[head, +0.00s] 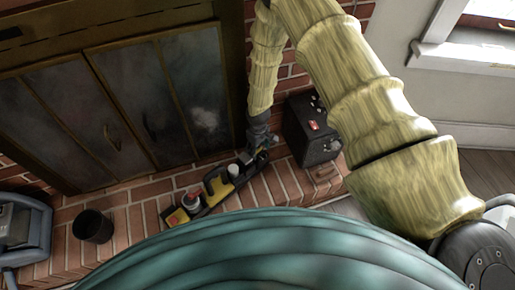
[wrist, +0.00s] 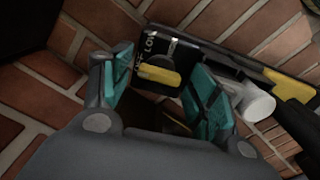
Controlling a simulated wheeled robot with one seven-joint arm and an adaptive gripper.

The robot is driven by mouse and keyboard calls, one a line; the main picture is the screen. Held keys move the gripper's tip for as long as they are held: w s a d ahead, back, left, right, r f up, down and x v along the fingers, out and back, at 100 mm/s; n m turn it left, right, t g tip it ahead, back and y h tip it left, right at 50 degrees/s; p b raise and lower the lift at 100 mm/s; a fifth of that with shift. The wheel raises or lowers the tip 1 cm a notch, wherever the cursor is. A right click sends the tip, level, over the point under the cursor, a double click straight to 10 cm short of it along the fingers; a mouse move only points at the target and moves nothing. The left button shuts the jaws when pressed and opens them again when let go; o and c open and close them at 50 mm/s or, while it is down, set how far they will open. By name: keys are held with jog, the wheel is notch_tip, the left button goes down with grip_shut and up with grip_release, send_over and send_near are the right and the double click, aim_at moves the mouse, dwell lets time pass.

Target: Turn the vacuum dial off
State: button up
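A long black-and-yellow unit, seemingly the vacuum panel (head: 211,208), lies on the brick hearth. In the wrist view its black end plate (wrist: 194,58) bears pale lettering, partly hidden. A yellow dial handle (wrist: 160,75) sits on this plate, tilted slightly from horizontal in the picture. My gripper (head: 262,140) is over the unit's right end. In the wrist view my gripper (wrist: 158,84) is open, its teal pads on either side of the dial. I cannot tell whether either pad touches it. The dial's setting is unclear.
A white knob (wrist: 258,107) stands close to the right finger. A red button (head: 191,199) is farther left on the unit. A black box (head: 312,130) stands right of my gripper. A dark cup (head: 92,226) is at the left. Fireplace doors (head: 150,100) rise behind.

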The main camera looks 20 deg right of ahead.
aim_at(258, 150)
jog(key=shift+r, duration=0.1)
jog(key=shift+r, duration=3.9)
jog(key=s+d+f+m, duration=0.1)
jog(key=s+f+m, duration=0.15)
jog(key=s, duration=1.45)
jog(key=s+d+f+m, duration=0.1)
jog(key=s+d+m, duration=0.15)
jog(key=s, duration=1.45)
notch_tip(258, 150, up, 16)
jog(key=s+p, duration=0.2)
jog(key=p, duration=1.3)
jog(key=shift+s+a+m, duration=0.15)
jog(key=shift+s+m, duration=0.05)
jog(key=shift+m, duration=0.2)
jog(key=shift+f, duration=0.1)
